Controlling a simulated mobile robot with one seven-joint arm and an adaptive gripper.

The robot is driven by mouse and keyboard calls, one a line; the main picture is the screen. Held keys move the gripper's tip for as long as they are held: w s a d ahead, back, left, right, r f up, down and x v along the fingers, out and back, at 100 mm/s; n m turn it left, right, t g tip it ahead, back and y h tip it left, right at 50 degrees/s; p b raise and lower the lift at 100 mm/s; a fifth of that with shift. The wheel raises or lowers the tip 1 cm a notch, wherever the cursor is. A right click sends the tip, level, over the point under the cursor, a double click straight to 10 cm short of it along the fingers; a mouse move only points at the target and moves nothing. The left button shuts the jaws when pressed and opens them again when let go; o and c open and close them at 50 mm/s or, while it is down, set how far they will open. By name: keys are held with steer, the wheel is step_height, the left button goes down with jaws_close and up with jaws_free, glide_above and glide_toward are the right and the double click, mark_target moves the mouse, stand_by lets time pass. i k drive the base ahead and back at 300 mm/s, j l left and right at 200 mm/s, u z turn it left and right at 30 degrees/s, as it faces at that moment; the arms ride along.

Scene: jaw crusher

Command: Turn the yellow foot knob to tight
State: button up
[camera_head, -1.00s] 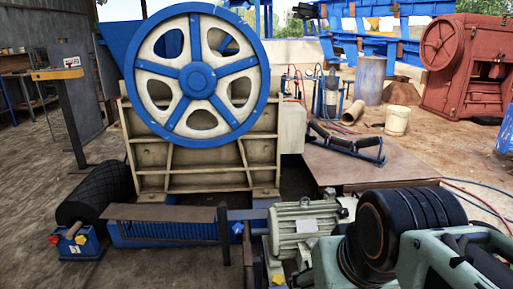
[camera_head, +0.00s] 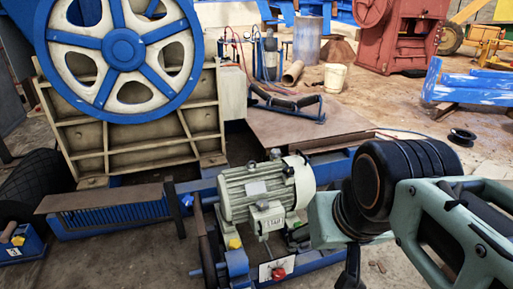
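A small yellow knob (camera_head: 234,243) shows low on the left side of the grey-green motor (camera_head: 250,192), by its foot on the blue frame. It is too small to tell how tight it is. My arm stands at the right, and its near link partly covers the area right of the motor. I see no gripper fingertips. A dark part hangs below my arm at the bottom edge, and I cannot tell what it is. Nothing of mine visibly touches the yellow knob.
A red knob (camera_head: 278,273) on a pale plate sits on the blue frame below the motor. The blue and cream flywheel (camera_head: 123,50) stands at the upper left. A brown plate (camera_head: 305,128) lies behind the motor. A blue box (camera_head: 20,243) is at the left edge.

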mark_target(234, 244)
steer(key=u, duration=0.45)
steer(key=i+l, duration=0.35)
steer(key=l, duration=0.15)
steer(key=i+l, duration=0.35)
steer(key=l, duration=0.15)
steer(key=k+j, duration=0.4)
steer(key=i+l, duration=0.6)
steer(key=k+l+z, duration=0.05)
